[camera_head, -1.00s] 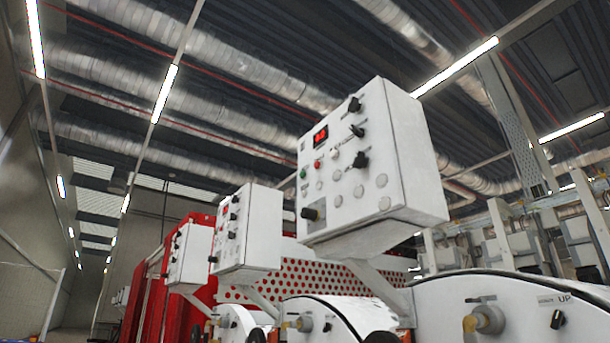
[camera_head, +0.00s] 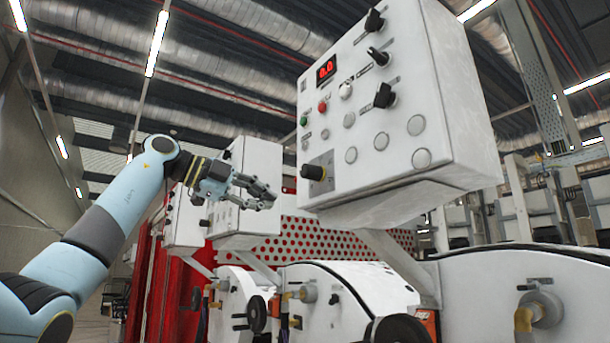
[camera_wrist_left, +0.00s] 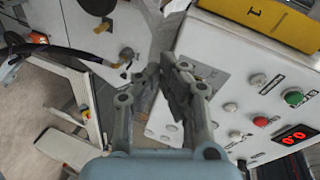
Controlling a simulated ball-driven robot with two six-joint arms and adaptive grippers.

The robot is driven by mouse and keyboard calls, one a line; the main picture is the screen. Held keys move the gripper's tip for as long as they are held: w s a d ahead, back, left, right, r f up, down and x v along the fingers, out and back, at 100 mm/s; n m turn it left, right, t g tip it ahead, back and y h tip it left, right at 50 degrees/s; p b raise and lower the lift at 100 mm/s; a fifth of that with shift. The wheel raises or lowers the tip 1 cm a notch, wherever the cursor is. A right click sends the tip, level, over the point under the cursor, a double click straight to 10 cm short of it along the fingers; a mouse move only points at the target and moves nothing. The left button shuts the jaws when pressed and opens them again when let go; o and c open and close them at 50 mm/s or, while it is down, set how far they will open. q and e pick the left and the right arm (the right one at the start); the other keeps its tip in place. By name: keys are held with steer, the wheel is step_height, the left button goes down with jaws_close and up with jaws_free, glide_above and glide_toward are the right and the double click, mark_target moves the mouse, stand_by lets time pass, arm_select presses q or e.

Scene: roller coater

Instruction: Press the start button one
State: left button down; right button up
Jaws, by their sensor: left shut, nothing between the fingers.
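The nearest white control box (camera_head: 400,75) carries a panel with a green button (camera_head: 304,121), a red button (camera_head: 322,106) and a white button (camera_head: 346,90). I cannot read which button is labelled start one. My left gripper (camera_head: 265,195) is shut and empty, left of and below the panel, apart from the buttons. In the left wrist view, the gripper (camera_wrist_left: 174,66) shows beside the panel. The green button (camera_wrist_left: 293,97), red button (camera_wrist_left: 261,121) and red display (camera_wrist_left: 294,135) lie to its right there. My right gripper is not in view.
A black knob (camera_head: 314,172) sticks out at the panel's lower left, near the gripper. Other knobs (camera_head: 384,95) stand out on the right. A second white box (camera_head: 250,215) is behind the gripper. White machine covers (camera_head: 350,285) lie below.

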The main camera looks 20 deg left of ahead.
arm_select(q)
steer(key=s+a+r+t+p, duration=0.1)
steer(key=s+a+r+t, duration=0.15)
steer(key=r, duration=1.05)
steer(key=m+p, duration=0.1)
glide_toward(301, 119)
steer(key=shift+t, duration=0.45)
steer(key=p+x, duration=0.1)
steer(key=x, duration=0.1)
steer(key=p+x, duration=0.4)
steer(key=shift+s+d+f, duration=0.1)
steer(key=shift+d+f, duration=0.1)
steer(key=shift+f, duration=0.1)
steer(key=shift+w+d+f+p, duration=0.15)
steer(key=shift+w+d+p, duration=0.2)
steer(key=shift+w, duration=0.25)
